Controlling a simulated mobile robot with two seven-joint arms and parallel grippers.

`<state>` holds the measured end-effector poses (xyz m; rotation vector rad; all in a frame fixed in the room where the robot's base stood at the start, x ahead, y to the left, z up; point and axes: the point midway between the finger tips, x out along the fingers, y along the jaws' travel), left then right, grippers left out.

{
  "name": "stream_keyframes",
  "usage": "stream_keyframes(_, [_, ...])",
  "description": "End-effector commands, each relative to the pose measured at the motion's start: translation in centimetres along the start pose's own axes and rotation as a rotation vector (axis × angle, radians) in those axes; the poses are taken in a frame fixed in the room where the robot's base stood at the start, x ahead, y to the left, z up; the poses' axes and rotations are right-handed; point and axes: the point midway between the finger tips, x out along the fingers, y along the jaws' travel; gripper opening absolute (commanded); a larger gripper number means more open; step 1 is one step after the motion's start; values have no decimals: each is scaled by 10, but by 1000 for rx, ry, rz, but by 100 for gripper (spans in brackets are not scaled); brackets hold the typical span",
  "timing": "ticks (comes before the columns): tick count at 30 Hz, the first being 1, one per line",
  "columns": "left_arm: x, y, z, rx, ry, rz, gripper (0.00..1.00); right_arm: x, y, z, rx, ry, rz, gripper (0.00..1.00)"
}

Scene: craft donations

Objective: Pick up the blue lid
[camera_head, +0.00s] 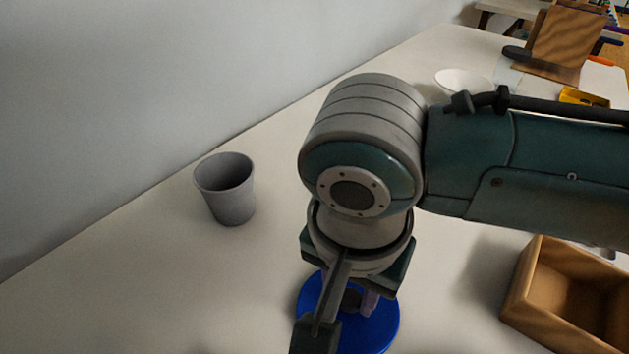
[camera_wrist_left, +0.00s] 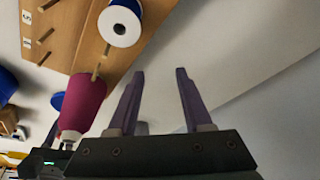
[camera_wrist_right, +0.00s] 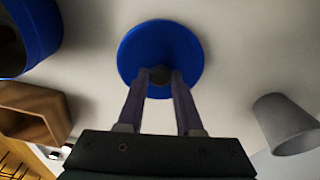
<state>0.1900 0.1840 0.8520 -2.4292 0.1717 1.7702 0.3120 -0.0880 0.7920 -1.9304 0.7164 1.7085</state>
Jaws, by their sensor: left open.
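The blue lid (camera_head: 385,325) is a round disc with a dark knob, at the bottom middle of the head view and partly hidden by my right arm. It shows whole in the right wrist view (camera_wrist_right: 160,40). My right gripper (camera_wrist_right: 162,78) points down over it, with its fingertips closed against both sides of the knob. I cannot tell whether the lid touches the table. My left gripper (camera_wrist_left: 160,72) is open and empty in its own wrist view, and out of the head view.
A grey cup (camera_head: 228,200) stands left of the lid. A wooden box (camera_head: 520,290) is at the right. A blue container (camera_wrist_right: 45,30) shows in the right wrist view. A white bowl (camera_head: 455,80) is farther back. A wooden rack with a white spool (camera_wrist_left: 120,25) is near my left gripper.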

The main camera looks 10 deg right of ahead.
Motion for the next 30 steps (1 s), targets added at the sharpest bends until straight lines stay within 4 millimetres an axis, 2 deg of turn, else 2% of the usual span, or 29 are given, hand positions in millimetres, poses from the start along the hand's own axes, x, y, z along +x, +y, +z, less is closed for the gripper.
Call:
stream_keyframes(1, [0,0,0,0,0,0,50,0,0,0,0,0,0,28])
stream_keyframes(9, [0,0,0,-1,0,0,50,0,0,0,0,0,1,0])
stream_keyframes(23, [-2,2,-2,-10,2,8,50,-3,0,0,0,0,0,0])
stream_keyframes(26, [-6,2,-3,-10,3,7,50,-12,0,-1,0,0,0,0])
stream_keyframes(30, [-16,2,-6,-10,3,7,50,-35,0,-4,0,0,-2,0])
